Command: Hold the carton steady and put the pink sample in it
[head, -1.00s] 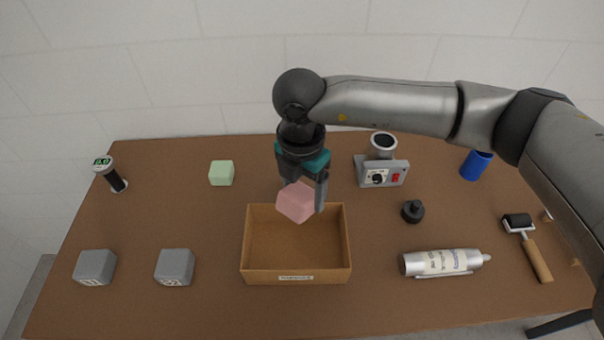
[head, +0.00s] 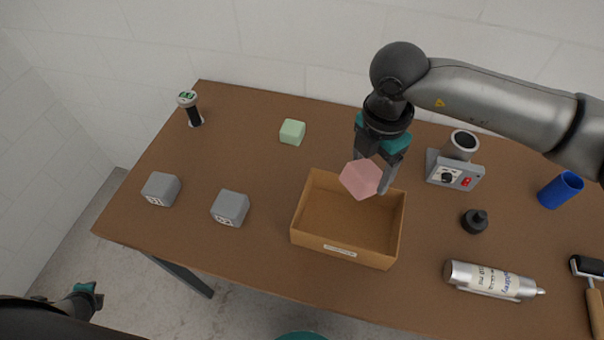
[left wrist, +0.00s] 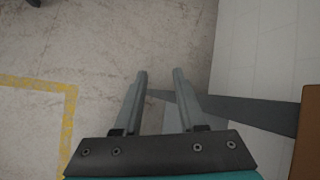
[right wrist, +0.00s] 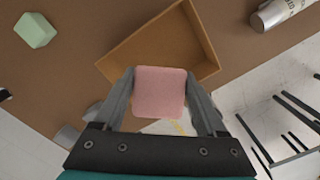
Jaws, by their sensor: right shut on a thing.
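The pink sample (head: 360,179) is a block held between the fingers of my right gripper (head: 376,172). It hangs above the back part of the open carton (head: 345,251), a brown box with a label on its front wall. In the right wrist view the pink sample (right wrist: 159,92) sits between both fingers and covers part of the carton (right wrist: 203,68). My left gripper (left wrist: 160,74) has its fingers apart with nothing between them, over the floor. In the head view part of my left arm shows at the lower left, off the table.
Two grey blocks (head: 161,188) (head: 230,208) stand left of the carton. A green block (head: 292,132) is behind it. A grey device (head: 456,172), black knob (head: 475,221), silver tube (head: 490,280) and blue cylinder (head: 560,190) are to the right. The table's front left is clear.

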